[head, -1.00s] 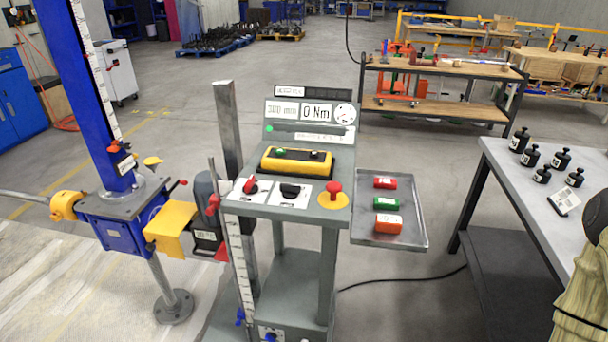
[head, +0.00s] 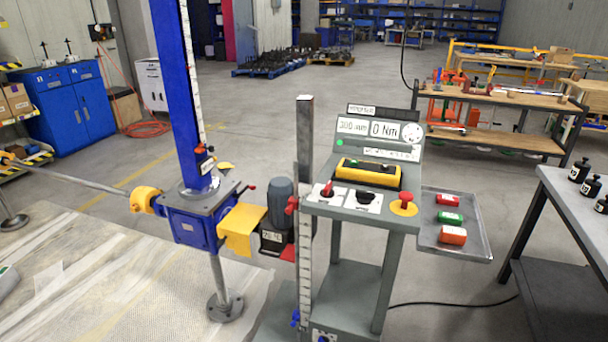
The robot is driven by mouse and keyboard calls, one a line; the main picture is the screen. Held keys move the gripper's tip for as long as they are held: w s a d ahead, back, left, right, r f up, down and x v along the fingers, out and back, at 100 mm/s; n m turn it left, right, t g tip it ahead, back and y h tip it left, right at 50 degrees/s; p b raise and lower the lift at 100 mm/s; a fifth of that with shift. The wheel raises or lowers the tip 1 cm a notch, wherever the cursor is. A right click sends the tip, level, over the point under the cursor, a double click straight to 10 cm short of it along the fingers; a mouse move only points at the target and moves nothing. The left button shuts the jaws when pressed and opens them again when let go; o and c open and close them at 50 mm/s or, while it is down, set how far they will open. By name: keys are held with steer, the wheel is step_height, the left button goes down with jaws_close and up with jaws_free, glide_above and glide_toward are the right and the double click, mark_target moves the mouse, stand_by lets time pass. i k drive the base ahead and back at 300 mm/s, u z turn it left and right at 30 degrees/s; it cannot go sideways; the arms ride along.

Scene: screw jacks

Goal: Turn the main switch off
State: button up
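The grey control stand (head: 345,222) is right of centre in the head view. On its top left is a red rotary switch (head: 327,189) on a white plate, its handle roughly upright. I cannot read its label, so I cannot tell for sure that it is the main switch. Beside it to the right is a black rotary knob (head: 365,197) on another white plate. A red mushroom button (head: 406,197) sits on a yellow disc further right. The display (head: 385,129) above reads 0 Nm, and a green lamp (head: 340,142) shows on the panel. My gripper is not in view.
A blue screw jack (head: 190,225) with a motor (head: 280,203) stands left of the stand. A vertical scale post (head: 305,265) rises at the stand's left edge. A grey table (head: 590,225) is at far right.

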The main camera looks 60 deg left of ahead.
mark_target(327, 193)
steer(key=z, duration=0.25)
steer(key=k, duration=0.5)
steer(key=u, duration=2)
